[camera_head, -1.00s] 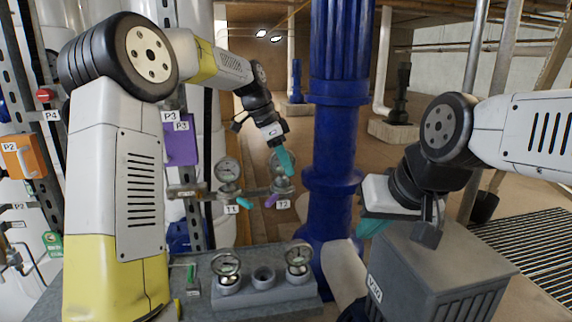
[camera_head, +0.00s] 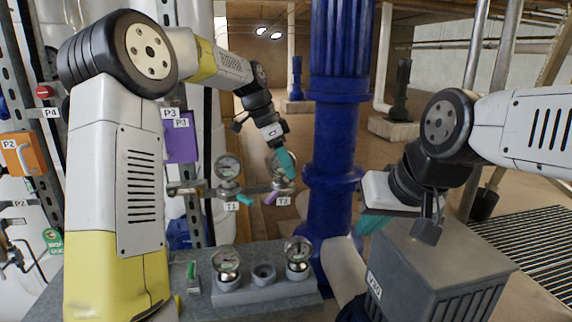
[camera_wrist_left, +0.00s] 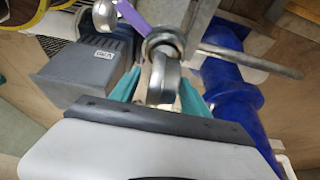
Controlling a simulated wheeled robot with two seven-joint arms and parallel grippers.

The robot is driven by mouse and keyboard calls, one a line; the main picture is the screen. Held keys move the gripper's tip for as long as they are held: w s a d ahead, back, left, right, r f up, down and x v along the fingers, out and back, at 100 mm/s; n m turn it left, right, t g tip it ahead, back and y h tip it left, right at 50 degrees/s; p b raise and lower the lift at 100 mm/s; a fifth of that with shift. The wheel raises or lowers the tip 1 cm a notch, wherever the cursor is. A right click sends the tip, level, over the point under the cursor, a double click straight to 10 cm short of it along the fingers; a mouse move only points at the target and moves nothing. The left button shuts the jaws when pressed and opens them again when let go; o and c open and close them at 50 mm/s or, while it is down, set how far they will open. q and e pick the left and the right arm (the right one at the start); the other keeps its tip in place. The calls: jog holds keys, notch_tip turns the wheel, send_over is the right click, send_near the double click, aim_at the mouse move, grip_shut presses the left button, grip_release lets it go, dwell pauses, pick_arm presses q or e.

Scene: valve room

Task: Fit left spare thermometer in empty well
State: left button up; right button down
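The holder block (camera_head: 263,293) on the grey bench carries a left spare thermometer (camera_head: 226,264) and a right one (camera_head: 298,253), both upright. The socket between them (camera_head: 263,273) is empty. A round dial gauge (camera_head: 228,168) stands above label T1, and another (camera_head: 274,161) above label T2, partly hidden by my left gripper (camera_head: 287,163). In the left wrist view, the teal fingers of this gripper (camera_wrist_left: 162,85) are apart, either side of a metal gauge (camera_wrist_left: 163,82) seen edge-on; contact is not clear. My right gripper (camera_head: 373,222) is beside the grey box; its fingers overlap.
A thick blue pipe (camera_head: 335,150) rises right of my left gripper. A teal lever (camera_head: 245,199) is by T1 and a purple lever (camera_head: 270,198) by T2. A purple panel (camera_head: 180,140) hangs behind.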

pick_arm(q)
jog(key=v, duration=0.7)
jog(key=shift+r, duration=0.1)
jog(key=shift+s+a+r, duration=0.1)
jog(key=shift+r, duration=0.15)
jog(key=s+a+r+n+t+y, duration=0.1)
jog(key=s+a+n, duration=0.25)
jog(key=s, duration=0.35)
jog(key=s+a+n+t+y, duration=0.1)
jog(key=s+a+n+t, duration=0.1)
jog(key=s+n, duration=0.35)
jog(key=s+a+f+n+t, duration=0.1)
jog(key=s+a+f+n, duration=0.1)
jog(key=s, duration=0.6)
jog(key=s+a+f+n+t, duration=0.1)
jog(key=s+a+f+n, duration=0.2)
jog(key=s, duration=0.5)
notch_tip(320, 180, down, 3)
jog(key=shift+a+r+n, duration=0.25)
jog(key=shift+a+n, duration=0.05)
jog(key=shift+n, duration=0.3)
